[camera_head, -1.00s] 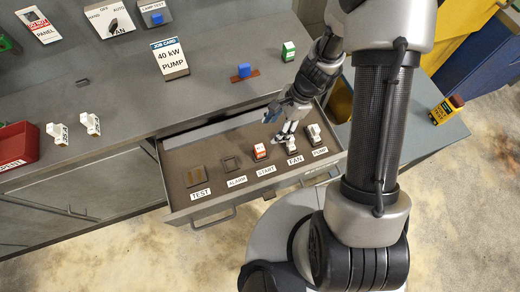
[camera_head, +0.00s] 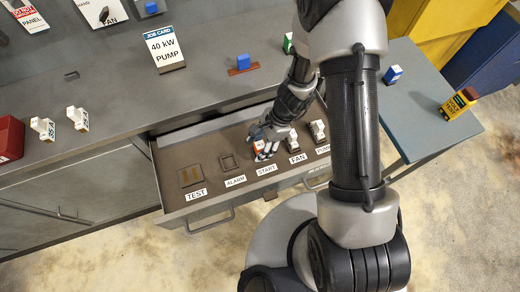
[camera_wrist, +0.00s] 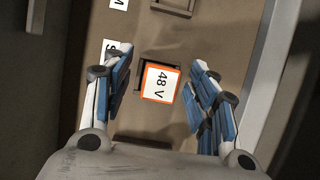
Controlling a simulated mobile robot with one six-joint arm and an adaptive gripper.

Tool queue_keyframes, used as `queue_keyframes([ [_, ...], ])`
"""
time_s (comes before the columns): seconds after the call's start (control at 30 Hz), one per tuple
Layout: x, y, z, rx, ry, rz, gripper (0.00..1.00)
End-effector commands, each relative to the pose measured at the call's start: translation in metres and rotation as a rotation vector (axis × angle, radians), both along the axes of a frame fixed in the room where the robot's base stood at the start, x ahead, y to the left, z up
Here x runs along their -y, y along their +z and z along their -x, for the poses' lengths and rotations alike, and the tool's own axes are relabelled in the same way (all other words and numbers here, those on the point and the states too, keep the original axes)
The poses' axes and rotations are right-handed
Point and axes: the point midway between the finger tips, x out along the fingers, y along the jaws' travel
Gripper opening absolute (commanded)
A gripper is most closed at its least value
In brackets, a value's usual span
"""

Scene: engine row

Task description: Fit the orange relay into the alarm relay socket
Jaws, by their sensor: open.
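The orange relay (camera_wrist: 160,83) has a white top marked 48 V and sits in the START socket (camera_wrist: 148,70) of the open drawer. In the head view the relay (camera_head: 258,147) is partly hidden by my gripper (camera_head: 265,141). In the wrist view my gripper (camera_wrist: 162,98) is open, with one finger on each side of the relay and gaps to both. The alarm relay socket (camera_head: 229,162), behind the ALARM label, is an empty square frame left of the START socket. Part of it shows at the top of the wrist view (camera_wrist: 172,6).
The FAN (camera_head: 292,142) and PUMP (camera_head: 318,131) sockets hold pale relays to the right. The TEST place (camera_head: 191,176) is at the drawer's left. The drawer's front wall (camera_head: 240,197) stands up near the sockets. A job card (camera_head: 165,48) stands on the bench.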

Motion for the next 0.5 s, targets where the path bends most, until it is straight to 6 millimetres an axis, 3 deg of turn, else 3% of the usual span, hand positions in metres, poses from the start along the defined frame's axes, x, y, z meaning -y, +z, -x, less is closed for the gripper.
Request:
queue_keyframes([
  [0.17, -0.0001, 0.0010, -0.0003, 0.001, 0.000, 0.000, 0.53],
  [0.5, 0.0000, 0.0010, -0.0002, 0.000, 0.000, 0.000, 0.31],
])
